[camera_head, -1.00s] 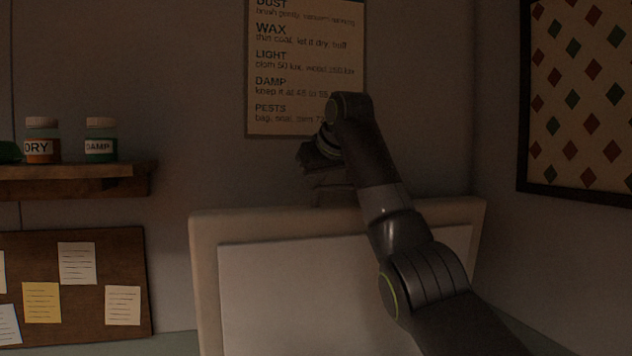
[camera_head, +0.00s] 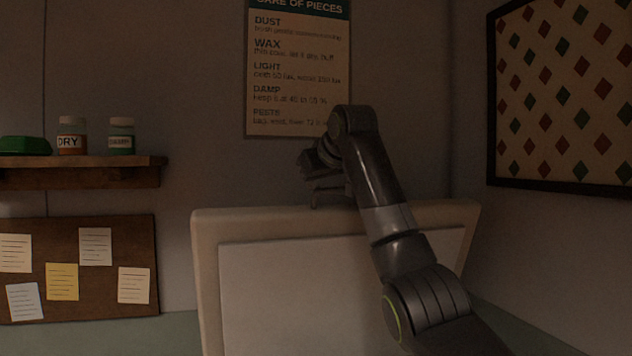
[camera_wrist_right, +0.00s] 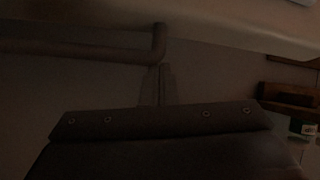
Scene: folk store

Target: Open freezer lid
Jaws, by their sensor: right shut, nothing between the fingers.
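The freezer lid (camera_head: 212,290) stands raised, close to upright, with its pale inner panel facing me in the head view. My right arm reaches over it, and my right gripper (camera_head: 328,190) is at its top edge, partly hidden by the wrist. In the right wrist view, the closed fingers (camera_wrist_right: 158,84) point at a dark bar handle (camera_wrist_right: 85,48) near its bent end, with nothing between them. I cannot tell whether they touch it. A pale lid edge (camera_wrist_right: 215,22) runs above the handle. The freezer body is out of sight. My left gripper is not in view.
The wall stands behind the lid, with a care poster (camera_head: 298,70) on it. A shelf (camera_head: 80,172) with jars and a note board (camera_head: 130,245) are at the left. A framed diamond-pattern panel (camera_head: 565,95) hangs on the right wall.

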